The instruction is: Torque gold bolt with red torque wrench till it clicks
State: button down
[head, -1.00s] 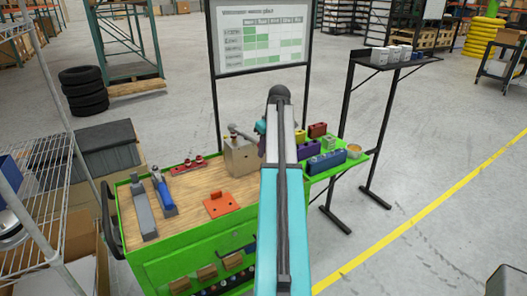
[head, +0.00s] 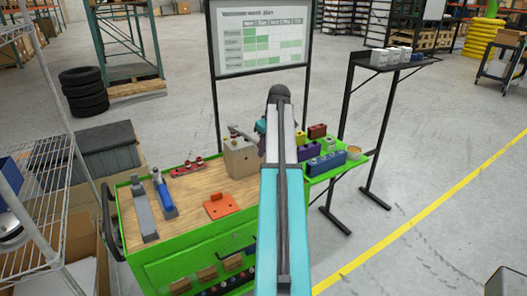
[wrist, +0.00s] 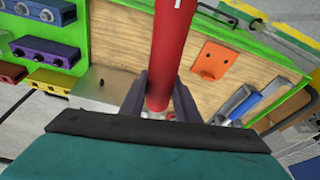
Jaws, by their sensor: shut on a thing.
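The red torque wrench (wrist: 172,50) shows in the wrist view as a thick red handle running from the top edge down between the fingers of my gripper (wrist: 159,100). My gripper is shut on this handle. In the head view, my arm hides most of the gripper and the wrench. A grey-beige block (head: 240,160) stands on the bench just left of my arm's far end, with a small bar-like shape above it. The block also shows in the wrist view (wrist: 108,88), left of the wrench.
The green cart's wooden top (head: 190,188) holds an orange plate (head: 220,206), a blue-handled tool (head: 163,192), a grey bar (head: 143,210) and a red tool (head: 187,167). Coloured socket blocks (head: 325,164) sit on the right-hand shelf. A black stand (head: 395,64) is farther right.

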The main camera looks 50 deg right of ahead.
jog(key=shift+r+p, duration=1.25)
jog(key=shift+r, duration=0.95)
jog(key=shift+w, duration=0.1)
